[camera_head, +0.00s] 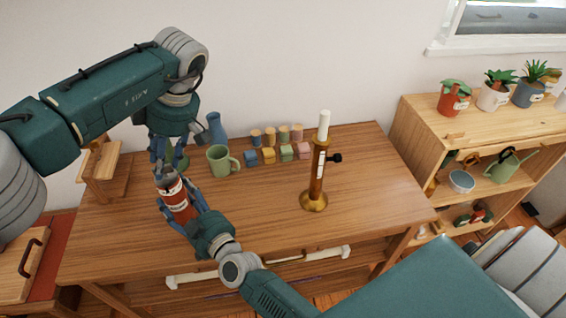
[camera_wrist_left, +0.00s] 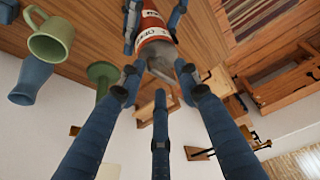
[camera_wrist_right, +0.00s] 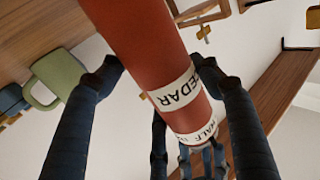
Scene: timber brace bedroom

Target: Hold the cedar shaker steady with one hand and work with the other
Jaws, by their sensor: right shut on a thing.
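The cedar shaker (camera_head: 179,204) is a red cylinder with white label bands and a grey top, held above the left part of the table. In the right wrist view the shaker (camera_wrist_right: 150,55) shows "CEDAR" and part of a line starting "HALF". My right gripper (camera_head: 183,212) is shut around its body from the front. My left gripper (camera_head: 167,172) points down just over the shaker's top. In the left wrist view its fingers (camera_wrist_left: 158,78) are spread on either side of the grey top, with a gap showing. Whether they touch it is unclear.
On the table (camera_head: 250,215) are a green mug (camera_head: 218,161), a blue vase (camera_head: 216,129), several small coloured blocks (camera_head: 268,155) and a brass candlestick (camera_head: 316,185) with a white candle. A wooden shelf with potted plants (camera_head: 497,92) stands at right. The table's front middle is clear.

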